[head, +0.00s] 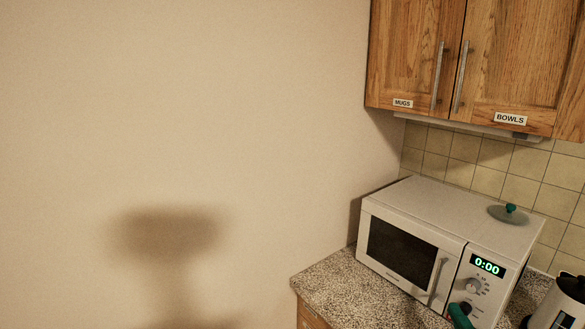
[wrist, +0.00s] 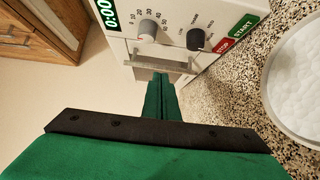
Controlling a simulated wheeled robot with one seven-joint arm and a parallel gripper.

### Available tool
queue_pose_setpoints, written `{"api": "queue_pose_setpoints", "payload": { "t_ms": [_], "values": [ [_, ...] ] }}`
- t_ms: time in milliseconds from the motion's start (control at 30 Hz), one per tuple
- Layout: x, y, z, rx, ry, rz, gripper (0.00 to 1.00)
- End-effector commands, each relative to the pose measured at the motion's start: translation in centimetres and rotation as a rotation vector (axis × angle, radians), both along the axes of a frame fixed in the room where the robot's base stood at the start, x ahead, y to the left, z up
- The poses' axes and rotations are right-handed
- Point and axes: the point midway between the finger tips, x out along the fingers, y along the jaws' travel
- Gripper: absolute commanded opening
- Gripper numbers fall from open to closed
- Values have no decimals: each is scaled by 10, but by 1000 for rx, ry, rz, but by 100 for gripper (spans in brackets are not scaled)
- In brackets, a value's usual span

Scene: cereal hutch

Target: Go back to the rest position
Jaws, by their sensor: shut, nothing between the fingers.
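My gripper (wrist: 160,80) is green with a dark crossbar and shows in the wrist view with its fingers together and empty. Its tips are in front of the lower part of the microwave's control panel; I cannot tell whether they touch it. In the head view a green part of my gripper (head: 461,315) shows at the bottom edge, before the microwave's lower right front. The white microwave (head: 440,215) stands on the counter with its door shut and its display reading 0:00. Its panel with dials and STOP and START buttons fills the top of the wrist view (wrist: 185,22).
A speckled counter (head: 335,285) holds the microwave. A glass lid with a green knob (head: 510,211) lies on top of it. A kettle (head: 560,305) stands at the right. A bowl with white contents (wrist: 300,85) is near my gripper. Closed wall cupboards (head: 460,60) hang above.

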Motion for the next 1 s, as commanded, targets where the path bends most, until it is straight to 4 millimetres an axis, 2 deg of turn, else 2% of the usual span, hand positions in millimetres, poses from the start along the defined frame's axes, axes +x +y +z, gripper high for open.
{"api": "queue_pose_setpoints", "payload": {
  "t_ms": [300,500,700,1000],
  "values": [
    [59,-6,-1,5,-8,-1,0],
    [83,-15,-3,9,-12,-11,0],
    [93,-23,-3,8,-14,-22,0],
    [92,-24,-3,9,-14,-28,0]
  ]
}}
